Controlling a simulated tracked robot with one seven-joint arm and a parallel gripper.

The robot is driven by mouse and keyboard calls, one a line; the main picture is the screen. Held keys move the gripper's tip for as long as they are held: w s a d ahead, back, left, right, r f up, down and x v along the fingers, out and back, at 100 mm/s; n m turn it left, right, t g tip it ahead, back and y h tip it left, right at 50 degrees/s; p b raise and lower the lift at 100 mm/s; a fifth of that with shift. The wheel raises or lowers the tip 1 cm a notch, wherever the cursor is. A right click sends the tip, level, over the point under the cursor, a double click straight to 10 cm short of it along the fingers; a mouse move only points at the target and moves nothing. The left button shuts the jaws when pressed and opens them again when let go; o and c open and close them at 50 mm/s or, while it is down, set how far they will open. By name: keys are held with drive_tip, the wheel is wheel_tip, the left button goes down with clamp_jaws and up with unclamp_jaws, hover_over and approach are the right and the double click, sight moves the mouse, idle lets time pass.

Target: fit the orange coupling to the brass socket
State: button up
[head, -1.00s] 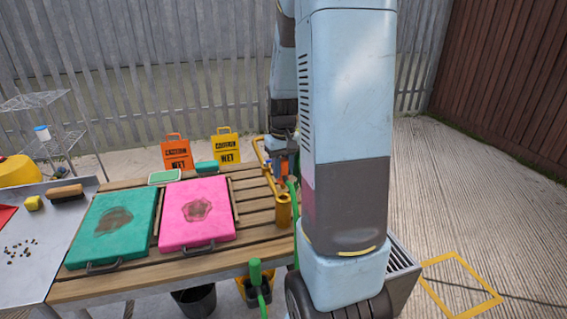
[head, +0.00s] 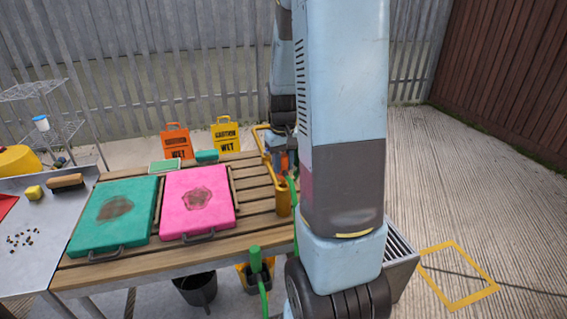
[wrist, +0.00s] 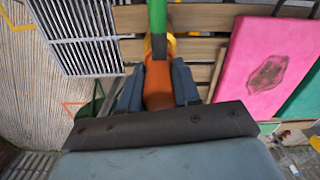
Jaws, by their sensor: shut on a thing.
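My gripper (wrist: 158,76) is shut on the orange coupling (wrist: 158,90), with one dark finger on each side of it. A green hose (wrist: 157,18) runs from the coupling toward the top of the wrist view. A yellow brass-coloured part (wrist: 170,45) shows just beyond the coupling; I cannot tell whether they touch. In the head view, the brass socket (head: 283,198) stands upright at the table's right edge, below a bent brass-coloured pipe. A bit of orange (head: 284,161) shows just above it, beside my arm, which hides most of that area.
A pink pad (head: 198,215) and a green pad (head: 112,228) lie on the slatted table (head: 170,262). Two caution signs (head: 176,142) stand behind it. A metal grate (wrist: 75,40) lies beside the table. A black bucket (head: 196,290) stands under the front edge. The concrete at right is mostly clear.

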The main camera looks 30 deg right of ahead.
sight(283, 173)
drive_tip(key=shift+f, duration=2.05)
idle(3.3)
drive_tip(key=o, duration=1.1)
drive_tip(key=shift+c, duration=0.2)
drive_tip(key=shift+r, duration=0.1)
wheel_tip(283, 173, up, 13)
drive_tip(key=shift+r, duration=0.1)
drive_tip(key=shift+a+r, duration=0.2)
drive_tip(key=shift+r, duration=0.15)
drive_tip(key=s+a+r+t, duration=0.2)
drive_tip(key=s+a+r, duration=0.3)
drive_tip(key=s+a, duration=0.3)
drive_tip(key=s+a+r+n+t, duration=0.1)
drive_tip(key=s+a+r+t, duration=0.2)
drive_tip(key=s+a+r, duration=0.3)
drive_tip(key=s+a, duration=0.1)
drive_tip(key=s, duration=0.2)
drive_tip(key=shift+a+r+t, duration=0.15)
drive_tip(key=shift+a+t, duration=0.15)
drive_tip(key=shift+a, duration=0.05)
